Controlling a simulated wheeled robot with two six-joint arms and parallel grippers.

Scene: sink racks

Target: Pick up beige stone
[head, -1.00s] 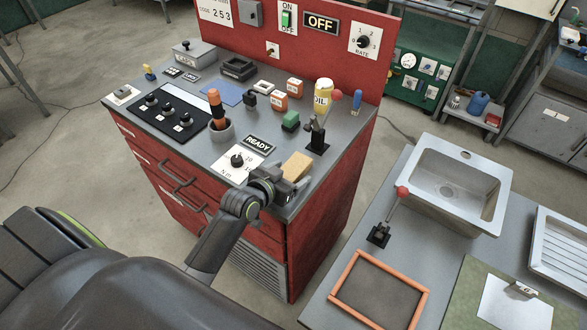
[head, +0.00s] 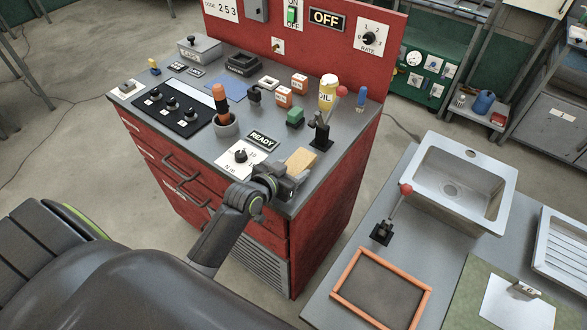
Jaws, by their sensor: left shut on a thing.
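The beige stone (head: 301,160) is a small tan block near the front right corner of the red cabinet's grey top. My left gripper (head: 292,177) reaches in from the lower left and is shut on the beige stone. The stone's lower part is hidden behind the gripper, so I cannot tell whether it touches the top. My right gripper is not in view.
A READY sign (head: 263,140) and dial plate (head: 240,158) lie left of the stone. Right, across a gap, a grey counter holds a sink (head: 460,182), a red-knobbed lever (head: 382,232) and an orange-framed tray (head: 340,283).

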